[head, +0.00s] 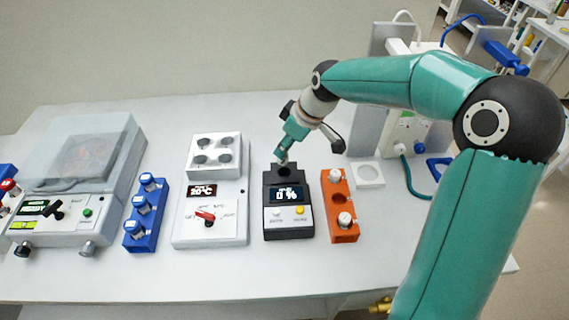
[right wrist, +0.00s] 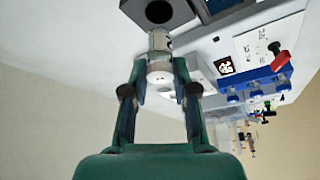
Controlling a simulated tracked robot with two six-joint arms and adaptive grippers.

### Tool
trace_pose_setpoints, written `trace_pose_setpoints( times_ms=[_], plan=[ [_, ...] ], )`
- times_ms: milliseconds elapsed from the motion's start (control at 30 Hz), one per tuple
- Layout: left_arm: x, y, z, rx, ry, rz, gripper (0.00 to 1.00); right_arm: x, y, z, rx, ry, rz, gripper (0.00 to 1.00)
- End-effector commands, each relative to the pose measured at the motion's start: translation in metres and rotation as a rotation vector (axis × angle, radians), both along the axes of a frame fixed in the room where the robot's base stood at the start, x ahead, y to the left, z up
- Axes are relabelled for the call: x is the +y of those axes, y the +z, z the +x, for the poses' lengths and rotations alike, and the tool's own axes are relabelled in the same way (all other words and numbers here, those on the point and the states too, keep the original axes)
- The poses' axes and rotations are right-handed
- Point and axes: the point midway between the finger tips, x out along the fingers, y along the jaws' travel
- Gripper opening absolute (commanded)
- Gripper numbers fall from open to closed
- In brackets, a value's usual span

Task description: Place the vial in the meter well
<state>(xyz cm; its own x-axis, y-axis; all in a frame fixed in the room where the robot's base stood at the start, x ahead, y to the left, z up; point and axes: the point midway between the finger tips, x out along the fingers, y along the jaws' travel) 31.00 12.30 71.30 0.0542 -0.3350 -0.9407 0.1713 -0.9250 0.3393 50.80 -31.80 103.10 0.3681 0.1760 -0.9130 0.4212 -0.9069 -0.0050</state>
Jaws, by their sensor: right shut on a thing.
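The meter (head: 289,222) is a dark box with a lit display and a round dark well in its raised back part. The well (right wrist: 158,12) also shows at the top of the right wrist view. My right gripper (head: 287,146) is over the back of the meter. In the right wrist view its fingers (right wrist: 160,84) are shut on a vial (right wrist: 158,58) with a white end and a grey far end. The vial's far end points toward the well and appears just short of it; the exact gap is hard to judge. My left gripper is not in view.
An orange rack (head: 342,212) with white-capped vials stands right of the meter. Left of it are a white hotplate-like unit (head: 222,228), a blue rack (head: 150,212) with blue-capped vials and a lidded machine (head: 60,232). The front of the bench (head: 200,275) is clear.

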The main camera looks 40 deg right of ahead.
Motion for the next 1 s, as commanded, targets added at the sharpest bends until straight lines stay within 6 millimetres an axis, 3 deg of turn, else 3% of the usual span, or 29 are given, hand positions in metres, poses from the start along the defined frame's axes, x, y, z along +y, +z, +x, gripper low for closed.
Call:
trace_pose_setpoints(
  times_ms=[100,267,533,833,867,1000],
  plan=[
    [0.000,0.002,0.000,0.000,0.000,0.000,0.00,0.000,-0.019,-0.001,0.003,-0.001,0.002,0.00],
    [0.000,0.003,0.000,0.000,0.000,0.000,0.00,0.000,-0.029,0.000,0.000,-0.002,0.001,0.00],
    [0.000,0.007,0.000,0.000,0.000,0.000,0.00,0.000,-0.063,-0.001,0.003,-0.002,0.001,0.00],
    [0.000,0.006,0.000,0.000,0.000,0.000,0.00,-0.001,-0.069,0.000,-0.002,-0.003,0.000,0.00],
    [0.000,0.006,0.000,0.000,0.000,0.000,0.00,-0.001,-0.069,-0.001,-0.001,-0.002,0.000,0.33],
    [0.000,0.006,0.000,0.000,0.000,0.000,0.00,-0.001,-0.069,-0.001,-0.001,-0.002,0.000,0.53]
  ],
)
